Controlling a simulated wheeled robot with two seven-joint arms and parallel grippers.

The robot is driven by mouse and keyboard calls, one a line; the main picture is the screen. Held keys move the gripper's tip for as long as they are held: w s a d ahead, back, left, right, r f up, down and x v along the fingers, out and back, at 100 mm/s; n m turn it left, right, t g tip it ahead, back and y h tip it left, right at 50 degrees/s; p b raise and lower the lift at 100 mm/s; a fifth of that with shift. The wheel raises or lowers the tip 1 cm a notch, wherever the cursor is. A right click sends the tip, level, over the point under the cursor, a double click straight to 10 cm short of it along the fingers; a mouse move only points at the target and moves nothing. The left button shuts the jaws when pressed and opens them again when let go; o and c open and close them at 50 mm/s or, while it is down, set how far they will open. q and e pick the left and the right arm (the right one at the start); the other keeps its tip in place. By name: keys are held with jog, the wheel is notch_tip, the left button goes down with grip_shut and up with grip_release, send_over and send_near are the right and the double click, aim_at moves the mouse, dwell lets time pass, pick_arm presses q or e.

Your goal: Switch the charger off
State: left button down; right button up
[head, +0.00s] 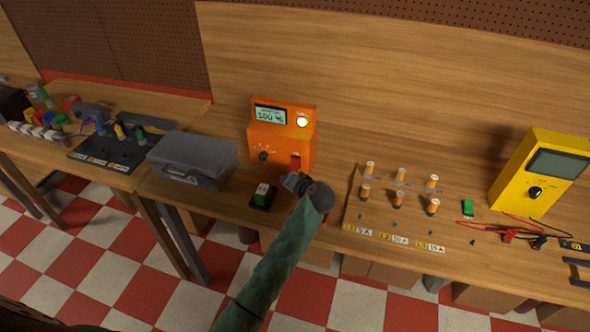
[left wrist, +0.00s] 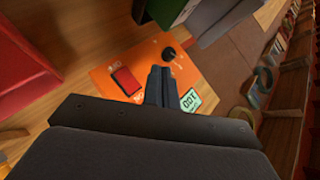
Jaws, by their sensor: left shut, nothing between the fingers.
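The orange charger (head: 283,138) stands upright on the bench. My left gripper (head: 288,178) is shut and empty, just in front of the charger's lower front. In the left wrist view its fingertips (left wrist: 159,72) lie over the charger face (left wrist: 104,76), between the red switch (left wrist: 125,80) and the display (left wrist: 190,100). Whether they touch the face cannot be told. My right gripper is not in view.
A grey case (head: 192,160) is further left. A fuse board (head: 400,222) with several orange-capped fuses lies right. A yellow meter (head: 540,175) stands far right.

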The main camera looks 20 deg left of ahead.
pick_arm(q)
jog(key=shift+w, duration=0.1)
dwell(0.3)
jog(key=shift+w+d+f, duration=0.1)
jog(key=shift+w+f, duration=0.5)
jog(key=shift+w, duration=0.7)
jog(key=shift+w+f, duration=0.65)
jog(key=shift+w, duration=0.65)
jog(key=shift+w+d+f, duration=0.1)
jog(key=shift+w+f, duration=0.5)
jog(key=shift+w, duration=0.7)
jog(key=shift+w+f, duration=0.3)
jog(key=shift+w, duration=0.45)
jog(key=shift+s, duration=0.2)
jog(key=shift+s+r, duration=0.35)
jog(key=shift+s, duration=0.25)
jog(key=shift+s+a+r, duration=0.1)
jog(key=shift+s+r, duration=0.25)
jog(key=shift+s, duration=0.4)
jog(key=shift+s+r, duration=0.35)
jog(key=shift+s, duration=0.45)
jog(key=shift+s+a+r, duration=0.1)
jog(key=shift+s+r, duration=0.25)
jog(key=shift+s, duration=0.4)
